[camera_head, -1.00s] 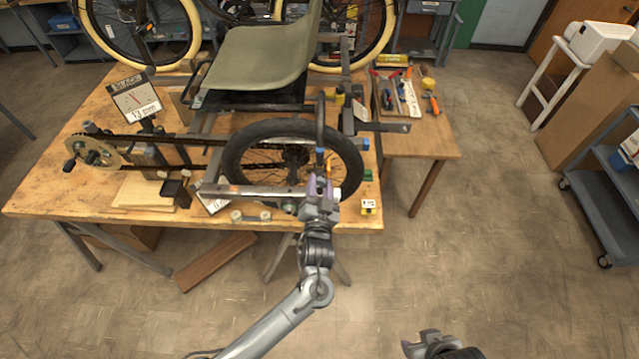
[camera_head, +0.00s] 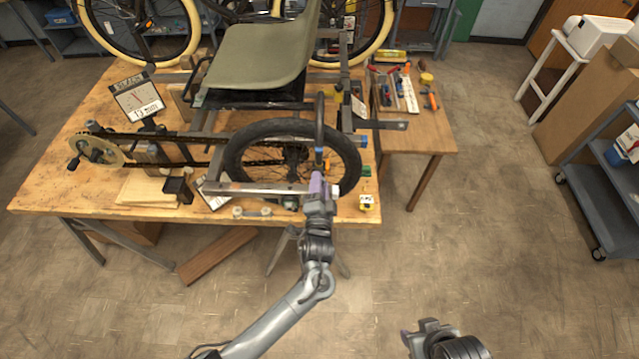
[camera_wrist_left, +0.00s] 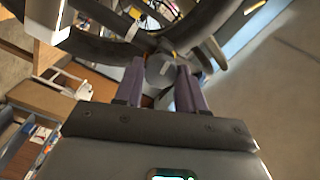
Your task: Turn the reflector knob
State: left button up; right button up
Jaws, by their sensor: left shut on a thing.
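The trike frame (camera_head: 250,188) stands on the wooden workbench, with a black-tyred wheel (camera_head: 236,160) at its near right end. My left gripper (camera_head: 318,185) is at the near side of this wheel. In the left wrist view its two purple fingers (camera_wrist_left: 160,82) are shut on a grey round part, which I take for the reflector knob (camera_wrist_left: 160,68). In the head view the fingers mostly hide the knob. My right gripper (camera_head: 420,335) is low at the bottom right, away from the bench, and its jaw gap is unclear.
A dial sign (camera_head: 137,97) stands at the bench's left. Tools (camera_head: 405,90) lie on the side table. The floor (camera_head: 480,220) right of the bench is clear.

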dwell(0.4)
pick_arm(q)
jog(key=o, duration=1)
jog(key=shift+o, duration=0.2)
jog(key=shift+s, duration=0.1)
jog(key=s, duration=1)
jog(key=shift+s+a+b, duration=0.2)
jog(key=shift+s+b, duration=0.1)
jog(key=shift+b, duration=0.05)
